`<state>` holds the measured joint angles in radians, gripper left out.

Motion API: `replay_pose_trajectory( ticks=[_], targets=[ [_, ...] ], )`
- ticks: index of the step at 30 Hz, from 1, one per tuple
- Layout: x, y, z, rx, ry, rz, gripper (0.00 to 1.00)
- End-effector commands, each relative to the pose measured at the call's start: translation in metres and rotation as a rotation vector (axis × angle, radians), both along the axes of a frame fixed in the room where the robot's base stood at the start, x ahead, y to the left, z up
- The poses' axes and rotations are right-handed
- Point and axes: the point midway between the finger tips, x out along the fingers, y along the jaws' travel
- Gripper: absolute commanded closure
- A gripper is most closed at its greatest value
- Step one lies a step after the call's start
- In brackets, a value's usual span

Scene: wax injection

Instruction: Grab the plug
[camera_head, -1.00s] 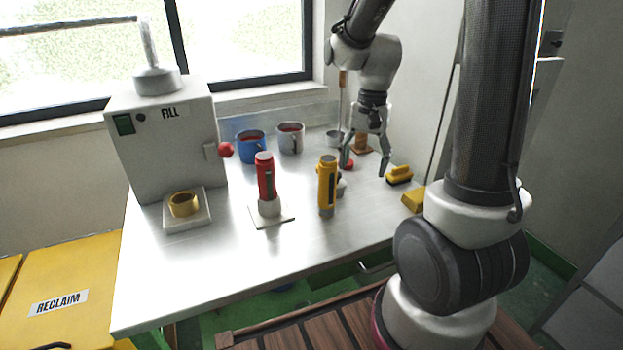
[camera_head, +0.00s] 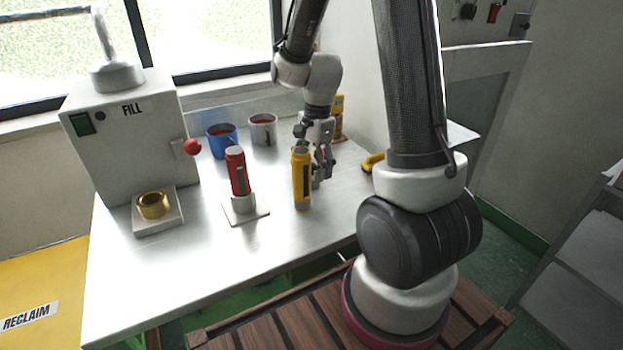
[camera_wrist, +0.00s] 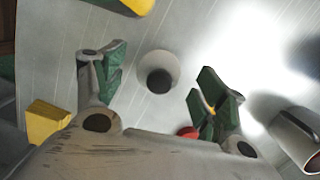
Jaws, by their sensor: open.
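A small pale round piece with a dark round top (camera_wrist: 158,78), apparently the plug, stands on the table in the wrist view. My gripper (camera_wrist: 158,85) is open, with its green-padded fingers on either side of this piece and a visible gap to each. How high the fingers are above the table I cannot tell. In the head view my gripper (camera_head: 318,165) is low over the table, just behind and right of the upright yellow cylinder (camera_head: 302,180). The round piece is hidden there. Part of the yellow cylinder also shows at the top of the wrist view (camera_wrist: 138,5).
A red cylinder (camera_head: 237,172) stands on a plate to the left. A blue mug (camera_head: 221,142) and a grey mug (camera_head: 263,130) stand behind. A red object (camera_wrist: 188,132) lies partly hidden by my gripper. The FILL machine (camera_head: 130,140) occupies the table's left; the front is clear.

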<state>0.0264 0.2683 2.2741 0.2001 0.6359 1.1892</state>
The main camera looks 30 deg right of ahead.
Motion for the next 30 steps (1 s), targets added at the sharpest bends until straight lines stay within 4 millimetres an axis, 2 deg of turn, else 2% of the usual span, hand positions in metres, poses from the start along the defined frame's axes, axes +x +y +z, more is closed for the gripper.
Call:
replay_pose_trajectory(
  ticks=[3,8,11,17,26,30],
  targets=[
    [0.000,0.001,-0.007,0.000,0.000,0.001,0.28],
    [0.000,0.001,-0.007,0.000,-0.001,0.001,0.28],
    [0.000,0.001,-0.006,-0.001,-0.001,0.001,0.43],
    [0.000,0.001,-0.006,-0.001,-0.001,0.001,0.78],
    [0.000,0.001,-0.003,-0.001,-0.002,0.001,0.78],
    [0.001,0.000,0.015,-0.001,-0.006,0.001,0.78]
  ],
)
